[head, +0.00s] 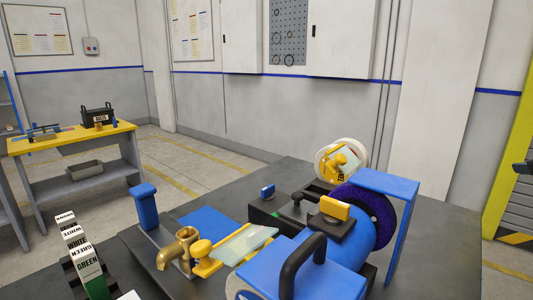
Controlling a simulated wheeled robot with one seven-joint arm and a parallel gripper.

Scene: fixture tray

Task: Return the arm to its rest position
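My gripper and arm do not show in the head view, so their pose cannot be seen. The dark worktable (455,262) in front of me carries the fixture pieces. A brass tap (170,257) stands near the front, beside a yellow holder (203,250) with a pale glassy plate (244,244). A blue box-like piece (272,272) with a black handle (303,262) is at the front middle. Behind it is a blue machine (344,238) with a dark purple wheel (378,213).
A blue stand (402,222) rises at the table's right side. Labelled bars (87,262) stand in a dark rack at front left. A blue post (145,208) is beyond them. A yellow-topped bench (65,142) holds a black box at back left. The table's right part is bare.

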